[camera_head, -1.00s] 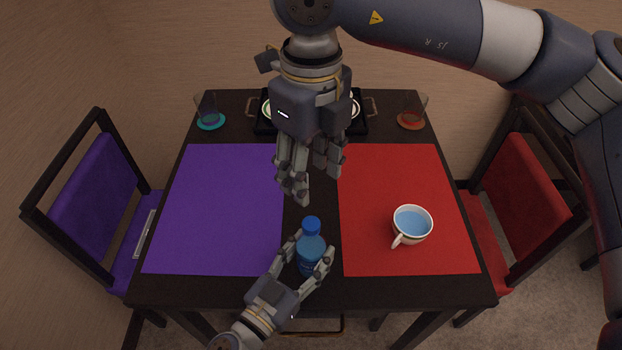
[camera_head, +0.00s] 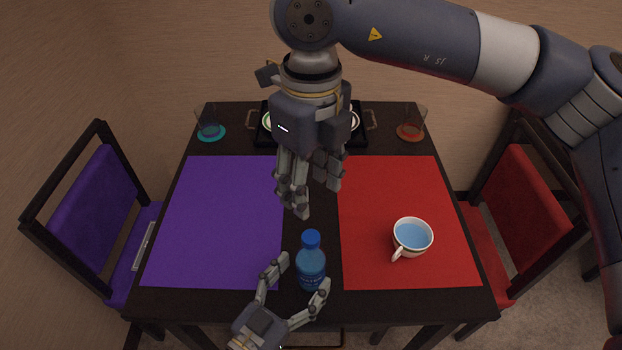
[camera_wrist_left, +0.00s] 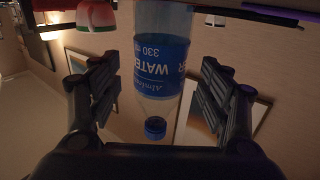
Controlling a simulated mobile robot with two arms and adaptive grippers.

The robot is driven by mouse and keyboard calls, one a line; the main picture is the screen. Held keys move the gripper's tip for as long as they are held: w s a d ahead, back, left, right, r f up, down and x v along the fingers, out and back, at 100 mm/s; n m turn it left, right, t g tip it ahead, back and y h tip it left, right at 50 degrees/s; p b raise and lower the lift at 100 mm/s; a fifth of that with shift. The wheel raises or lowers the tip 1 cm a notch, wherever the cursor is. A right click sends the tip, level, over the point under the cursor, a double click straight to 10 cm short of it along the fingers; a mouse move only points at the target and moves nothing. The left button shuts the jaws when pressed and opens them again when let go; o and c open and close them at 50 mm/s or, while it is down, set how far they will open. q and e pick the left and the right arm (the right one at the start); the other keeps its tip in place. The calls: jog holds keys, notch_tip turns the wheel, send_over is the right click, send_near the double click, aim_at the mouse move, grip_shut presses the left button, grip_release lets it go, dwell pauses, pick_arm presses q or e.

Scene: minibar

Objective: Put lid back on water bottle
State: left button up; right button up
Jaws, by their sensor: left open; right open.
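The water bottle (camera_head: 311,272) stands upright near the front edge of the table, between the two mats. A blue lid (camera_head: 311,239) sits on its neck. In the left wrist view the bottle (camera_wrist_left: 162,55) appears upside down, with the lid (camera_wrist_left: 155,128) at the bottom. My left gripper (camera_head: 302,274) is open on the near side of the bottle, its fingers spread to either side with visible gaps. My right gripper (camera_head: 315,200) is open and empty, pointing down above the middle of the table, beyond the bottle.
A purple mat (camera_head: 220,220) lies on the left and a red mat (camera_head: 375,190) on the right. A cup (camera_head: 411,237) of blue liquid stands on the red mat. Glasses on coasters (camera_head: 211,132) (camera_head: 411,132) and a tray (camera_head: 263,132) are at the back.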

pick_arm(q)
jog(key=v, duration=0.9)
